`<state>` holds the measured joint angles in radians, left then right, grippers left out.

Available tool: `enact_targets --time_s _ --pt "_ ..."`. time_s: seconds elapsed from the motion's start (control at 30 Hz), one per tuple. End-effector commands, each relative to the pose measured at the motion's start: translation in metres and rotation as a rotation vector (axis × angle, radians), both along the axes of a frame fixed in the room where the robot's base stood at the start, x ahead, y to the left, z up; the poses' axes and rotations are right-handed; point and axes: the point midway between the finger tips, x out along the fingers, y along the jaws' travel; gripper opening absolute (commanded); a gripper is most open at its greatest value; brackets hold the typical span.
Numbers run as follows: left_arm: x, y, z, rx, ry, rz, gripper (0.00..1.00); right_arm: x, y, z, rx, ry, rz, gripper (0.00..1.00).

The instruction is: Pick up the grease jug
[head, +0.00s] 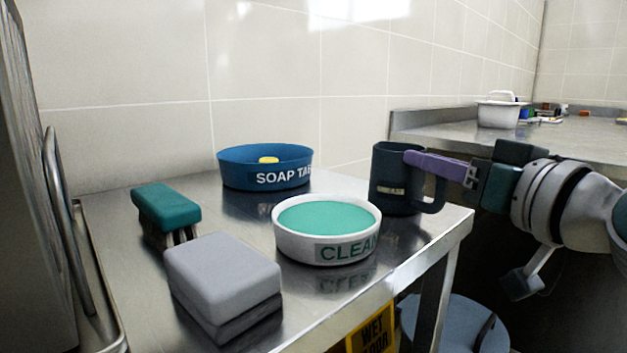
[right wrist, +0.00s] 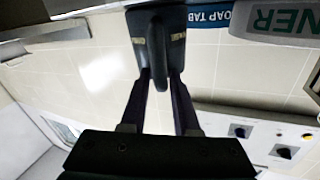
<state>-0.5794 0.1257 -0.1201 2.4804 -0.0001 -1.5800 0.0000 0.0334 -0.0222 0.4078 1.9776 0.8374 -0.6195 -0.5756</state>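The grease jug (head: 392,182) is a dark grey jug with a small label and a square loop handle on its right. It stands upright at the right end of the steel table. My right gripper (head: 425,160) reaches in from the right, its purple fingers at the upper part of the handle. The far finger is hidden in the head view. My left gripper is not in view.
A white CLEANER bowl (head: 325,250) with green contents stands just left of the jug. A blue SOAP TABS bowl (head: 235,172), a green brush (head: 166,207) and a grey block (head: 223,275) are farther left. The table (head: 400,262) ends close right of the jug.

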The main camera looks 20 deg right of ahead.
Motion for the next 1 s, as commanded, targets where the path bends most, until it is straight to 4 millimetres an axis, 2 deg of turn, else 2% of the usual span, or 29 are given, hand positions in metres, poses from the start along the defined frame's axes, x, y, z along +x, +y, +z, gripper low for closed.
enact_targets --time_s 0.03,0.23,0.87,1.0 --pt "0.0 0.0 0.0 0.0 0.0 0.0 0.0 -0.0001 0.0 -0.0001 0.0 0.0 0.0 0.22" --pt "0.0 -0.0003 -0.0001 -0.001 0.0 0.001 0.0 -0.0001 0.0 -0.0003 0.0 0.001 0.0 0.0" --pt "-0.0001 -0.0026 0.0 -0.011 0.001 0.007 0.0 -0.0002 -0.0002 0.0 0.0 0.0 0.0 0.0" --pt "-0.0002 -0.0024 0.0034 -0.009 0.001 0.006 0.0 -0.0001 0.0 0.0056 0.0 0.0 0.001 0.0"
